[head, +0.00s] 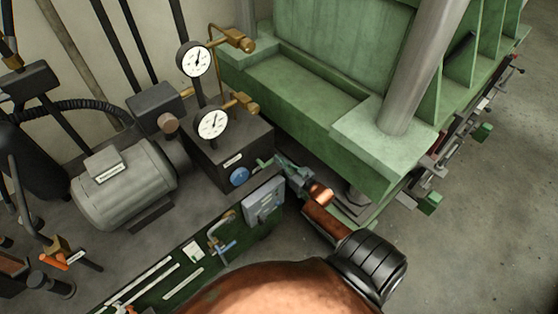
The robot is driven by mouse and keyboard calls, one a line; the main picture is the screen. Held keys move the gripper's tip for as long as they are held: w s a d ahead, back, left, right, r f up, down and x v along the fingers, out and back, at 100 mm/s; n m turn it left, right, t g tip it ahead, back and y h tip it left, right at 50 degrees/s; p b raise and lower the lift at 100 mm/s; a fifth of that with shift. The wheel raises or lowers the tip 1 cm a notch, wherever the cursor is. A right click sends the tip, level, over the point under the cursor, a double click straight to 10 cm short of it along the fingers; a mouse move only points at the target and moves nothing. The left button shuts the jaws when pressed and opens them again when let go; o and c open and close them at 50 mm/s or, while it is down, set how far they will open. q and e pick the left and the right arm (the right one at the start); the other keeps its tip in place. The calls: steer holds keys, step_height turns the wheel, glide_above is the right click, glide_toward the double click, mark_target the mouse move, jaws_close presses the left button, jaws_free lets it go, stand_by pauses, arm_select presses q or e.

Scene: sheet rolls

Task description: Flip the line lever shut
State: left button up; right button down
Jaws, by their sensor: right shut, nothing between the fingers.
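I cannot tell for certain which part is the line lever. Candidates are a small blue-handled fitting (222,248) on the dark green rail and an orange-ended handle (76,257) at the lower left. My right gripper (277,163) is at the end of the copper-coloured arm from the bottom. It is shut and empty, close to the right side of the dark block (232,150) with the blue round cap (239,177). It may hide a small part behind it. My left gripper is not in view.
The large green press frame (290,85) stands right of the gripper, its lower edge close. Two gauges (194,60) with brass fittings (236,40) rise above the block. A grey switch box (264,203) is just below the gripper. A grey motor (125,185) stands left. Floor at right is clear.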

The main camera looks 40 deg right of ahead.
step_height(320, 180, up, 5)
steer(key=p, duration=0.4)
steer(key=s+b, duration=0.1)
steer(key=s, duration=0.9)
steer(key=shift+s+a+f, duration=0.25)
steer(key=shift+s+f, duration=0.1)
steer(key=s+a+f+g+b, duration=0.1)
steer(key=s+a+f+g, duration=0.3)
steer(key=f, duration=0.8)
steer(key=s+f+g+b, duration=0.1)
steer(key=s+f, duration=0.4)
steer(key=f, duration=0.7)
steer(key=s+a+f+g+b, duration=0.1)
steer(key=s+f+g+b, duration=0.3)
steer(key=f, duration=0.8)
steer(key=s+a+f+n+g, duration=0.1)
steer(key=s+a+f+g, duration=0.1)
steer(key=s+a+f, duration=0.3)
steer(key=s+a+f+g, duration=0.3)
steer(key=s+a+f, duration=0.2)
steer(key=s, duration=0.8)
steer(key=s+a+f+n+g, duration=0.1)
steer(key=s+a+f+g, duration=0.1)
steer(key=s+a+f, duration=0.3)
steer(key=s+f, duration=0.4)
steer(key=f, duration=0.1)
steer(key=shift+a+n+y, duration=0.3)
steer(key=shift+a+y, duration=0.05)
steer(key=shift+y, duration=0.05)
